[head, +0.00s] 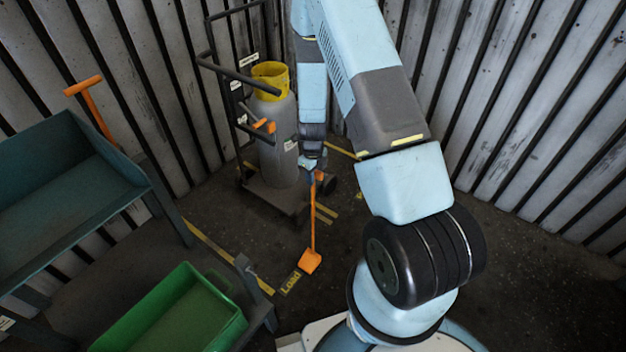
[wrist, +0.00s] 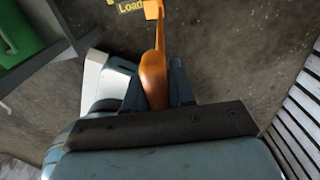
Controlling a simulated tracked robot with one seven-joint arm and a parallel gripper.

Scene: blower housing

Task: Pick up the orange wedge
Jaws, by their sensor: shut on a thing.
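The orange wedge (head: 310,260) is a long thin handle with a block-shaped end, and it hangs below my gripper (head: 316,178) in the head view. The block end is lowest, close above or at the dark floor; I cannot tell if it touches. In the wrist view the orange wedge (wrist: 154,70) runs up from between the two dark fingers of my gripper (wrist: 160,88). The fingers are shut on its handle. Part of the handle is hidden between the fingers.
A gas cylinder (head: 278,140) with a yellow collar stands on a hand truck (head: 222,75) just behind my gripper. A green bin (head: 180,318) and a teal trough (head: 70,180) are at left. Another orange handle (head: 90,103) shows behind the trough. Corrugated walls close in the back.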

